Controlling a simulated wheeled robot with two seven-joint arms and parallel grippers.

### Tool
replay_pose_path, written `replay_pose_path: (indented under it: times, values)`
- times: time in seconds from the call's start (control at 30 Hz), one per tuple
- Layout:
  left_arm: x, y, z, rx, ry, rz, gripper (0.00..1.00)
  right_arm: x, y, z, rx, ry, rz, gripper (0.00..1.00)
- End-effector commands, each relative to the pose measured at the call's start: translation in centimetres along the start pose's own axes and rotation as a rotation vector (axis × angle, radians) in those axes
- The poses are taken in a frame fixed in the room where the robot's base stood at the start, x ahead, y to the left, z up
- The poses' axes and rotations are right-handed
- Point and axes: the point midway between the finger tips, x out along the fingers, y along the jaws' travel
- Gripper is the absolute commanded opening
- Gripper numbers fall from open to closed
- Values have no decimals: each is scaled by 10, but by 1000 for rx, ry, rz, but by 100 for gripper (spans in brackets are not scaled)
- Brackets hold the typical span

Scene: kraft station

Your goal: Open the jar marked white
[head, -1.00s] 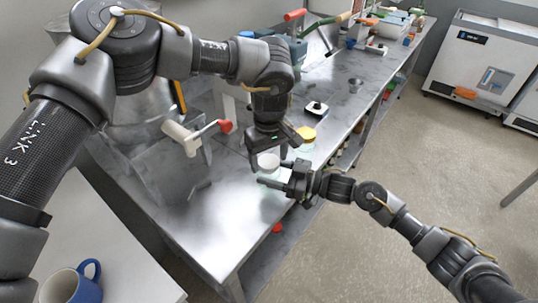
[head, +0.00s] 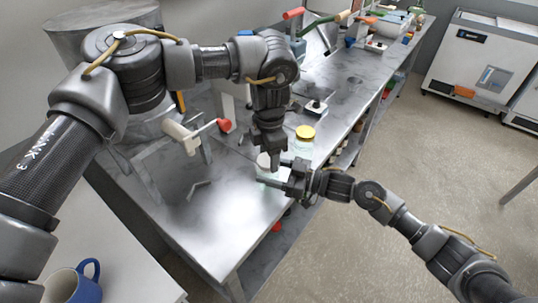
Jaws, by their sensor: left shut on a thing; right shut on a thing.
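The jar with the white lid (head: 263,159) stands on the metal bench near its right edge. Its pale, see-through body (head: 267,176) is partly hidden by my grippers. My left gripper (head: 271,163) points down from above and is shut on the white lid, which is partly hidden behind it. My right gripper (head: 275,183) reaches in from the right and is shut on the jar's body. The lid appears to sit on the jar; any gap between them is too small to tell. A similar jar with a yellow lid (head: 305,132) stands just behind.
A small black-and-white device (head: 316,108) sits farther back on the metal bench (head: 215,225). A stand with a red-ended handle (head: 224,125) is left of the grippers. A blue mug (head: 75,284) is at the lower left.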

Motion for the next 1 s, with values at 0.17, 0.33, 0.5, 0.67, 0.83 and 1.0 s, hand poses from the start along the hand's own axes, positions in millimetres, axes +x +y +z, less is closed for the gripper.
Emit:
replay_pose_path:
  times: [0.17, 0.33, 0.5, 0.67, 0.83, 1.0]
  values:
    - [0, 1, 0, -493, 3, -5, 25, -1, 2, 0, 0, 0, 6, 0]
    - [0, 2, -1, -944, 5, -5, 25, -1, 2, 0, 0, 0, 6, 0]
    - [-1, 3, -3, -1388, 6, -5, 25, 0, 2, -1, -1, 0, 6, 0]
    - [-1, 4, -4, -1803, 7, -5, 25, 0, 2, -1, -1, 0, 5, 0]
    - [-1, 3, -6, -2184, 8, -6, 25, 0, 2, -1, -1, 0, 5, 0]
    - [-2, 3, -6, -2385, 8, -5, 25, 0, 2, -1, -1, 0, 5, 0]
